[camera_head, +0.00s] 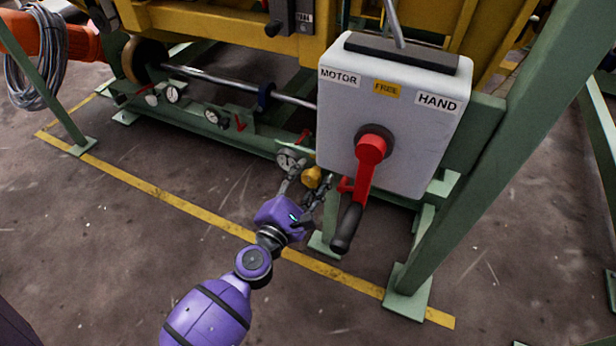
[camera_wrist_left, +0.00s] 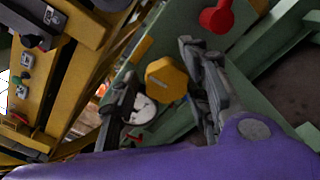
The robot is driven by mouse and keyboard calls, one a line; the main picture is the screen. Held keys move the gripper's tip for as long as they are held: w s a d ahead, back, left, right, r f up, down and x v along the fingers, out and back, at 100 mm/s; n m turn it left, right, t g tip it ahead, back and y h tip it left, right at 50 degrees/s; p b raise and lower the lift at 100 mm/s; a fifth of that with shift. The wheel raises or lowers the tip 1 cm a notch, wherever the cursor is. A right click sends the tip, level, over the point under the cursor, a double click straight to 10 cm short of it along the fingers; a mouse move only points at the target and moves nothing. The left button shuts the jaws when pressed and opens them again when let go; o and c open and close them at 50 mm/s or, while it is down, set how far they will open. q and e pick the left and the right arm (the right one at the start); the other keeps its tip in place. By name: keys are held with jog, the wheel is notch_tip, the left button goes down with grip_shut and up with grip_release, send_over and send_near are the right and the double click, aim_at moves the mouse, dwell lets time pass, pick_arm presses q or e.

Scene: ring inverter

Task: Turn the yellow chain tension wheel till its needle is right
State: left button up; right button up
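The yellow chain tension wheel (camera_head: 312,177) is a small knob low on the green frame, just left of the white control box. In the left wrist view it is a faceted yellow knob (camera_wrist_left: 167,82). My left gripper (camera_head: 307,188) is open at it, with one finger on each side in the picture. The fingers (camera_wrist_left: 160,66) show gaps to the wheel in the left wrist view; I cannot tell whether either touches it. A round white gauge (camera_head: 291,159) sits beside the wheel, partly behind a finger; it also shows in the left wrist view (camera_wrist_left: 144,109). Its needle is too small to read. My right gripper is not in view.
The white control box (camera_head: 340,115) with MOTOR, FREE and HAND labels stands close right of my gripper. Its red lever (camera_head: 369,165) hangs down with a black grip (camera_head: 346,228). Other gauges (camera_head: 172,95) and red handles line the green beam at left. The floor in front is open.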

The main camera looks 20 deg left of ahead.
pick_arm(q)
jog(key=c, duration=1)
jog(key=shift+o, duration=0.2)
jog(key=shift+r+m+p, duration=0.15)
jog(key=shift+m+p, duration=0.2)
jog(key=shift+m, duration=0.15)
jog(key=shift+a, duration=0.1)
jog(key=o, duration=1)
jog(key=shift+o, duration=0.2)
jog(key=shift+s, duration=0.2)
jog(key=s, duration=1.1)
jog(key=shift+s+a, duration=0.15)
jog(key=shift+s, duration=0.2)
